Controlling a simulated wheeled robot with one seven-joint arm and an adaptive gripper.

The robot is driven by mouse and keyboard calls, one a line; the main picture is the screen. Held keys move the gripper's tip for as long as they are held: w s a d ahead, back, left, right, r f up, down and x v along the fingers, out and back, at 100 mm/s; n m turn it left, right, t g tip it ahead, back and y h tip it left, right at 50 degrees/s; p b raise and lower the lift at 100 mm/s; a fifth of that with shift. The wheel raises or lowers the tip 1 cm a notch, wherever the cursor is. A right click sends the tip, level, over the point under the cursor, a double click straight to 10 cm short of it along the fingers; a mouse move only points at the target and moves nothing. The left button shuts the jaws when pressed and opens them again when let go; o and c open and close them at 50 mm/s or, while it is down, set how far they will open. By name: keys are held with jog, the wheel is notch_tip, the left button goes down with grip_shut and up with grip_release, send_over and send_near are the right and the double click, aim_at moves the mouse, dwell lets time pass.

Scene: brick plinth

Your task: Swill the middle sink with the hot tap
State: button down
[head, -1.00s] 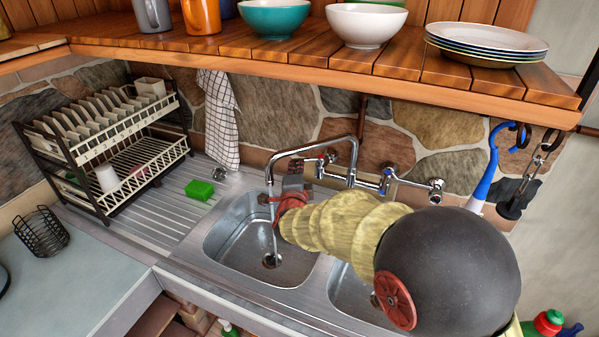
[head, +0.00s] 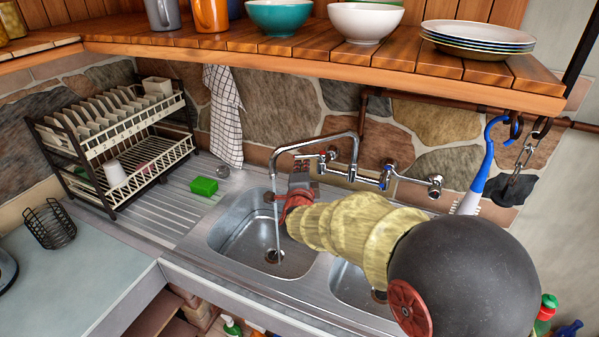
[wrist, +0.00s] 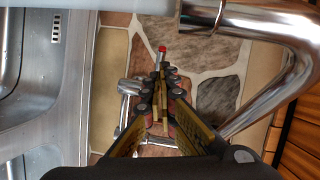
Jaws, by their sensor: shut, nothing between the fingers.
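Two steel basins show in the head view. Water (head: 277,230) runs from the long chrome spout (head: 318,141) into the left basin (head: 235,235). The right basin (head: 345,283) is partly hidden by my arm. I cannot tell which counts as the middle sink. The hot tap (head: 328,157) is on the wall at the left end of the mixer, close by my gripper. The cold tap with a blue mark (head: 386,174) is to its right. My gripper (head: 299,172) is shut and empty, in front of the wall under the spout; its fingers (wrist: 161,72) meet in the wrist view.
A wooden shelf (head: 400,62) with bowls, mugs and plates overhangs the taps. A dish rack (head: 120,150) stands at the left. A green sponge (head: 204,186) lies on the drainboard. A blue-handled brush (head: 485,160) hangs at the right. The left counter (head: 85,255) has free room.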

jog(key=s+a+r+p, duration=0.1)
jog(key=s+a+p, duration=0.1)
jog(key=s, duration=0.7)
jog(key=shift+s+a+r, duration=0.2)
jog(key=shift+s+a, duration=0.05)
jog(key=shift+a, duration=0.55)
dwell(2.6)
